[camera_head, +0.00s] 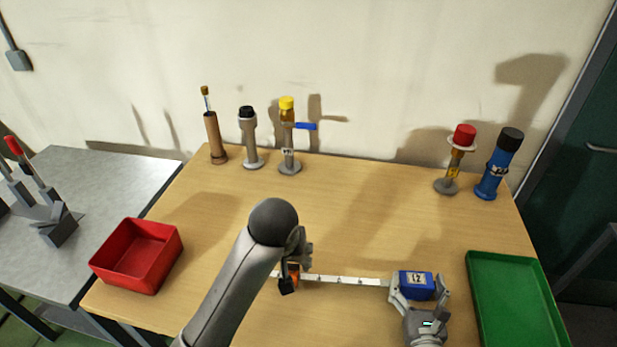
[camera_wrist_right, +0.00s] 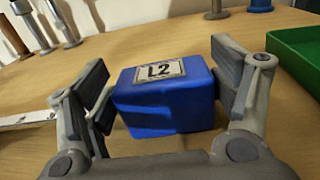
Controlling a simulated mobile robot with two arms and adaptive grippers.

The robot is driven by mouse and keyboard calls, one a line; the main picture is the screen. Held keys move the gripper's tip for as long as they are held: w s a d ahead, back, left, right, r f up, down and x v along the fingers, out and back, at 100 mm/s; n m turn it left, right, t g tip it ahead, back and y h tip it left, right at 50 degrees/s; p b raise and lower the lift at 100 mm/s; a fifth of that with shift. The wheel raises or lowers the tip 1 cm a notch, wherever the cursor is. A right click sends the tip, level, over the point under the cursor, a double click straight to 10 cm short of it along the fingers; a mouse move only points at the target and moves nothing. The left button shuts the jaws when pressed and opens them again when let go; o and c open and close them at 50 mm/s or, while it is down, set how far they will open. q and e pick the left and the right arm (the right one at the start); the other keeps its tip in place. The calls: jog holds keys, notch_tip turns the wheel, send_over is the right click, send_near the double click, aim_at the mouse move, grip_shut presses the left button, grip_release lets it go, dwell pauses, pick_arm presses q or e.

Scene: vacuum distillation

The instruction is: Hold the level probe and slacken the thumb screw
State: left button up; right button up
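The level probe is a white marked strip (camera_head: 345,281) lying across the front of the table, with a blue block (camera_head: 416,285) labelled L2 at its right end. My right gripper (camera_head: 418,290) has its fingers on both sides of the blue block, which also shows between the pads in the right wrist view (camera_wrist_right: 165,100). An orange part (camera_head: 294,270) with a black knob (camera_head: 287,286), seemingly the thumb screw, is at the strip's left end. My left gripper (camera_head: 301,250) is just above it, mostly hidden by my own arm; its fingers are unclear.
A red bin (camera_head: 138,256) stands at the table's left and a green tray (camera_head: 512,300) at its right. Several upright holders with tubes, such as the yellow-capped one (camera_head: 287,135) and blue one (camera_head: 497,165), line the back. The table's middle is mostly clear.

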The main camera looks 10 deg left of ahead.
jog(key=shift+o, duration=1.2)
jog(key=shift+s, duration=0.1)
jog(key=s, duration=1.2)
jog(key=shift+d, duration=0.25)
jog(key=shift+w, duration=0.1)
jog(key=shift+c, duration=0.4)
jog(key=c, duration=0.6)
jog(key=shift+o, duration=0.2)
jog(key=s, duration=0.9)
jog(key=shift+d+r+b, duration=0.2)
jog(key=shift+b, duration=0.25)
